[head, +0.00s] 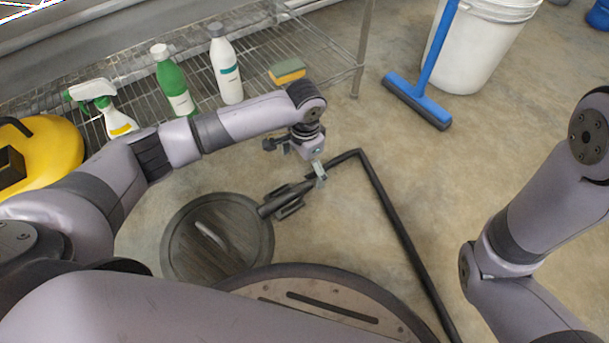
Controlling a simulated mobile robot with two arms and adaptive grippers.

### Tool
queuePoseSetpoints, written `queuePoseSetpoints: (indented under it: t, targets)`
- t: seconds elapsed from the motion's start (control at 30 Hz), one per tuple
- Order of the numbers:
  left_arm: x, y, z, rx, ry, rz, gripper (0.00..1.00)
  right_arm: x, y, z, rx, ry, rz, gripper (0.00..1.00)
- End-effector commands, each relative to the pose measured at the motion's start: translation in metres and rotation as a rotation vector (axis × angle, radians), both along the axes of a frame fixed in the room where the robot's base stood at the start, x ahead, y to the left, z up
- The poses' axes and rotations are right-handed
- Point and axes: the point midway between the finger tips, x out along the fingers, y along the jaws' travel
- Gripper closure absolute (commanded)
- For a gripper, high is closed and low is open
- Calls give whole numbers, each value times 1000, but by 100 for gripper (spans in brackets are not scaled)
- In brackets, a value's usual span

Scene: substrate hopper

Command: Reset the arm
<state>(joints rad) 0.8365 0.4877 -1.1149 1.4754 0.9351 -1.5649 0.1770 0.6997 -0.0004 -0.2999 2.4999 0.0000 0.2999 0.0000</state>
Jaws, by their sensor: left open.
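My left arm reaches in from the left over the floor, and its wrist bends down near the middle of the view. My left gripper (297,158) hangs below that wrist with its fingers apart, and I see nothing held between them. It is close above a dark handle-like piece (288,199) and the end of a black bent pipe (385,205). I cannot tell whether it touches either. My right arm shows at the right edge, bent, with its gripper out of view.
A wire shelf (140,75) holds a spray bottle (108,108), green bottle (173,82), white bottle (226,66) and sponge (287,71). A round dark lid (190,255) lies below my left arm. A blue squeegee (418,97) and white bucket (475,55) stand behind. Floor right of the pipe is clear.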

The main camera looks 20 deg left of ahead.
Motion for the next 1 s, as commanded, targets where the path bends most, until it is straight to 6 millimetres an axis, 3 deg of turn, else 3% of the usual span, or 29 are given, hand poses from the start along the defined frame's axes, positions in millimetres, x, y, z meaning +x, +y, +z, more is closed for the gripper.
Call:
queuePoseSetpoints:
  t: [0.2,0.8,0.87,0.97,1.0]
  targets:
    - [0,1,19,1,-1,1,0,0,0,0,-1,0,0,60]
    - [0,-2,20,-6,-4,-2,0,1,0,1,0,1,0,60]
    - [0,-11,22,-32,-21,-10,0,4,0,3,-1,9,0,60]
    - [3,-43,33,-135,-96,-37,0,13,-1,8,1,37,1,60]
    - [4,-62,41,-199,-144,-50,0,19,-1,10,2,53,2,60]
